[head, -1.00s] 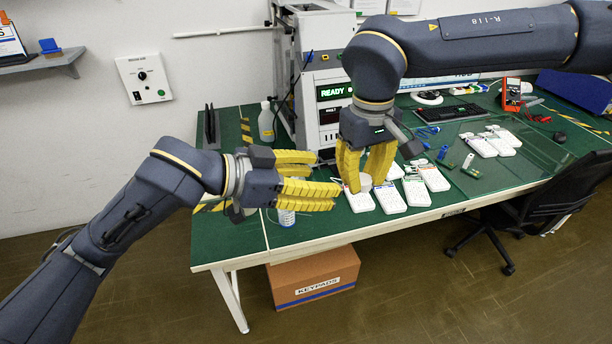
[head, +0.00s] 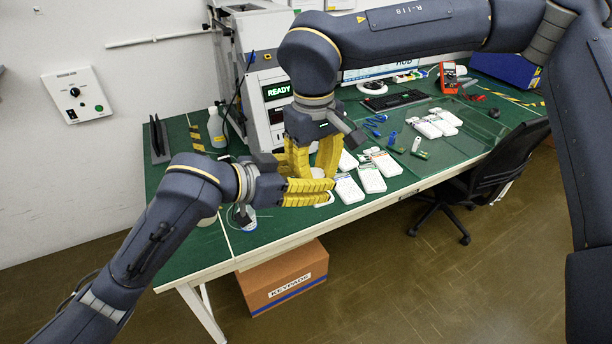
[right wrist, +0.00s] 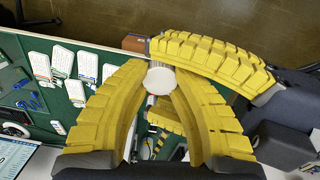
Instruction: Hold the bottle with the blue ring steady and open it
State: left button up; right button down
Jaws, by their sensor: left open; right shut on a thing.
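My right gripper (head: 314,176) points down over the table's near part, shut on a white round-topped thing (head: 317,173). Its flat white disc (right wrist: 160,80) shows between the fingertips in the right wrist view. I cannot tell if this is a bottle's cap or a whole bottle; no blue ring shows on it. A small white bottle with a bluish band (head: 246,220) stands below the left gripper's base, partly hidden.
White keypads (head: 370,178) lie just right of the grippers on the green table (head: 270,228). A test machine (head: 270,95) stands behind. A squeeze bottle (head: 216,128) is at the back left. A cardboard box (head: 284,280) sits under the table and a black chair (head: 490,165) at right.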

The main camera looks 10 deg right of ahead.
pick_arm(q)
jog(key=shift+w+a, duration=0.1)
jog(key=shift+w, duration=0.05)
jog(key=c, duration=1.3)
grip_shut()
pick_arm(e)
jog(key=c, duration=1.1)
grip_release()
jog(key=shift+s, duration=0.1)
jog(key=shift+c, duration=0.2)
